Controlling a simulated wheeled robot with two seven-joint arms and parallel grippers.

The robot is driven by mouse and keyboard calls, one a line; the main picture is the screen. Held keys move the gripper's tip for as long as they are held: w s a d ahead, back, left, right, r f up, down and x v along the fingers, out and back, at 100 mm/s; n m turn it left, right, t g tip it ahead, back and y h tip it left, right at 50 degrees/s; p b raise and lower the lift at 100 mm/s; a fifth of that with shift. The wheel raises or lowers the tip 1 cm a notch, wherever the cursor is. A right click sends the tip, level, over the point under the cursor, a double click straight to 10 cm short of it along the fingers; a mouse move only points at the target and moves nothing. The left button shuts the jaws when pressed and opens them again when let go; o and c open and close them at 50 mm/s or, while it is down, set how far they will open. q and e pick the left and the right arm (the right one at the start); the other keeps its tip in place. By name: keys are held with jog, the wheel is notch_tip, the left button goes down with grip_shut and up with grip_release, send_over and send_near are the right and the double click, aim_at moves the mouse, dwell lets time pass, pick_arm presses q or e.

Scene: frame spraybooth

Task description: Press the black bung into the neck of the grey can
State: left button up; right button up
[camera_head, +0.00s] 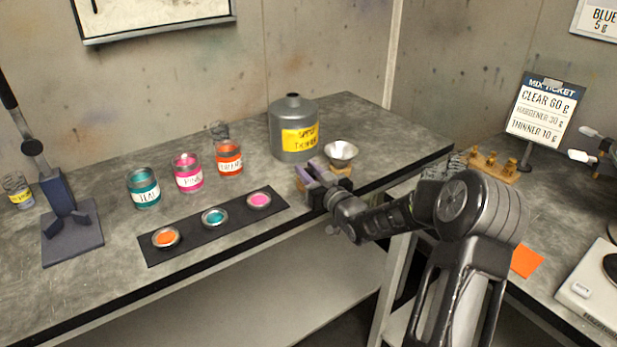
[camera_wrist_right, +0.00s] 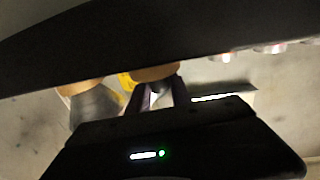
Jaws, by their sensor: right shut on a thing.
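The grey can (camera_head: 281,143) stands upright on the bench, with a yellow label and a short neck (camera_head: 293,99) whose top looks dark. My right gripper (camera_head: 311,172) is low over the bench, in front of the can and just left of the funnel, apart from the can. Its purple fingers (camera_wrist_right: 158,96) are shut, with a small wooden block (camera_wrist_right: 155,73) close by their tips. The thing between them is mostly hidden. I see no black bung standing clear elsewhere, so it is most likely the thing held.
A metal funnel (camera_head: 341,152) on a wooden block stands close right of the gripper. Open paint tins (camera_head: 188,172) stand left of the can. A dark strip (camera_head: 190,245) with several paint lids lies at the bench's front. A mix ticket (camera_head: 543,108) stands at right.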

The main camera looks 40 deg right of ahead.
aim_at(308, 170)
grip_shut()
notch_tip(308, 170, up, 10)
jog(key=shift+r, duration=0.1)
dwell(0.4)
dwell(0.6)
